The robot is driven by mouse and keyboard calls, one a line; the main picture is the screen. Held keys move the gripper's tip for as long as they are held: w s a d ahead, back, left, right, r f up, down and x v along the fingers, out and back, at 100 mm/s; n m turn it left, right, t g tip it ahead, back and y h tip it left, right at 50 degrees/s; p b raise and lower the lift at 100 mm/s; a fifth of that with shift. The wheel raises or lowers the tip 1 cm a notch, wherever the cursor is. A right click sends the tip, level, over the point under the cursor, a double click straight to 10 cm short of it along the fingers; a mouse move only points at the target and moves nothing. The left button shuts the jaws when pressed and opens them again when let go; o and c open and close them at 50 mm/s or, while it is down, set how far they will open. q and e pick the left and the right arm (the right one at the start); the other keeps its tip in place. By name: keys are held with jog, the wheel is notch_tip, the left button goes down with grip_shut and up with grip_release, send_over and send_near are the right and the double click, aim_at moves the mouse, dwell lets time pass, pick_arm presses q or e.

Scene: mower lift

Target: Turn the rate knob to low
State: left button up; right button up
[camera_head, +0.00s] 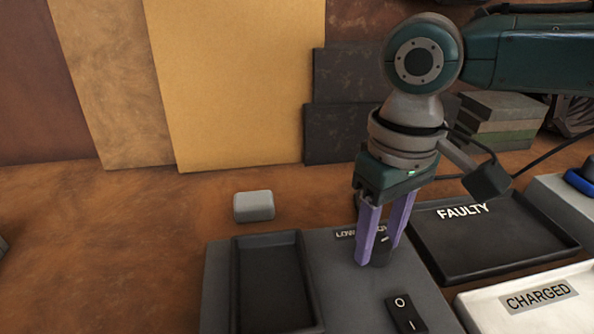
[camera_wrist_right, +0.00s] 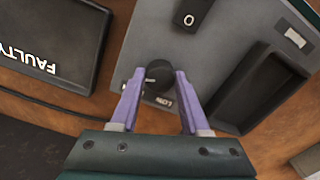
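The rate knob (camera_head: 380,252) is a dark round knob on the grey panel (camera_head: 335,272), beside a printed label with LOW (camera_head: 346,233) at its left end. It also shows in the right wrist view (camera_wrist_right: 160,76), with a pale pointer mark on its left side, away from the LOW text (camera_wrist_right: 167,101). My right gripper (camera_head: 379,254) points down with its purple fingers on either side of the knob. In the right wrist view the fingertips (camera_wrist_right: 159,74) appear to touch its sides. The fingers partly hide the label. My left gripper is not in view.
A black rocker switch (camera_head: 405,313) and a dark recessed tray (camera_head: 272,285) are on the panel. A black FAULTY tray (camera_head: 495,260) and a white CHARGED tray (camera_head: 540,298) stand to the right. A small grey block (camera_head: 254,206) lies behind the panel.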

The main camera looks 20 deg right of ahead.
grip_shut()
jog(key=shift+r+n+p, duration=0.2)
jog(key=shift+n+p, duration=0.8)
jog(key=shift+p, duration=0.1)
jog(key=n+p, duration=0.2)
jog(key=shift+n, duration=0.3)
jog(key=n+p, duration=0.1)
jog(key=n, duration=0.3)
jog(key=shift+f+p, duration=0.1)
jog(key=shift+p, duration=0.25)
jog(key=n, duration=0.5)
jog(key=shift+p, duration=0.4)
jog(key=shift+n, duration=0.4)
